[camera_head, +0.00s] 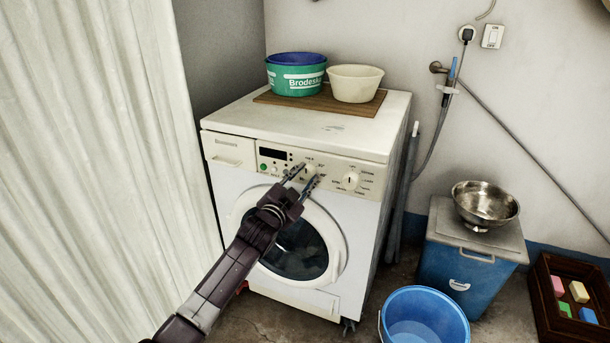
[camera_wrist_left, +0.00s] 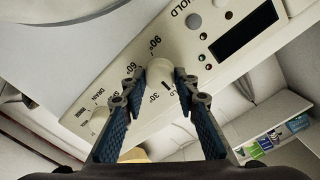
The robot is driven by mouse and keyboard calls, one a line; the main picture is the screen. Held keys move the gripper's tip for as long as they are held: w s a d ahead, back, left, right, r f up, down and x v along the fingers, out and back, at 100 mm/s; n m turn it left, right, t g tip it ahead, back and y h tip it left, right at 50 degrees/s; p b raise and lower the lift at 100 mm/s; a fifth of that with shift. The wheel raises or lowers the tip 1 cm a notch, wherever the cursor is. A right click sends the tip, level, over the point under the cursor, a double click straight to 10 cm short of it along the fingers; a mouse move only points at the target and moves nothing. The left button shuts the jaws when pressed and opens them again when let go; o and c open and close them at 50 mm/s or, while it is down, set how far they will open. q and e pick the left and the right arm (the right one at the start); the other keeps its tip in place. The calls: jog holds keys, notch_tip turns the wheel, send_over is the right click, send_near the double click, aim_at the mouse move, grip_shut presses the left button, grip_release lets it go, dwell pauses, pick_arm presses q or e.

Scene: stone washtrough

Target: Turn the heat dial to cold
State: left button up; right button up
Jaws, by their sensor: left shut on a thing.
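The washing machine (camera_head: 222,176) stands against the wall, and its control panel faces me. The heat dial (camera_head: 311,169) is a pale round knob near the panel's middle. In the left wrist view the heat dial (camera_wrist_left: 160,72) sits between the fingertips of my left gripper (camera_wrist_left: 160,82), which is shut on it. Temperature marks 90, 60 and 30 ring the dial. A dark mark on its rim points between the 30 and a label partly hidden by a finger. My left gripper also shows in the head view (camera_head: 306,178). My right gripper is not in view.
A second dial (camera_head: 351,180) sits right of the heat dial, and a dark display (camera_head: 273,154) sits left. A round door (camera_head: 327,226) is below the panel. A curtain (camera_head: 95,170) hangs at left. A blue bucket (camera_head: 465,320) stands on the floor at right.

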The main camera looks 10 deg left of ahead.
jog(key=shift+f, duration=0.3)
pick_arm(q)
jog(key=o, duration=1.1)
jog(key=shift+o, duration=0.2)
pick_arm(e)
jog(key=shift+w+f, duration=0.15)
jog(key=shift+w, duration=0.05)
pick_arm(q)
jog(key=shift+s+a+f, duration=0.1)
jog(key=shift+s+a, duration=0.05)
jog(key=shift+s, duration=0.35)
jog(key=s+a, duration=0.2)
jog(key=s, duration=0.8)
jog(key=shift+s, duration=0.3)
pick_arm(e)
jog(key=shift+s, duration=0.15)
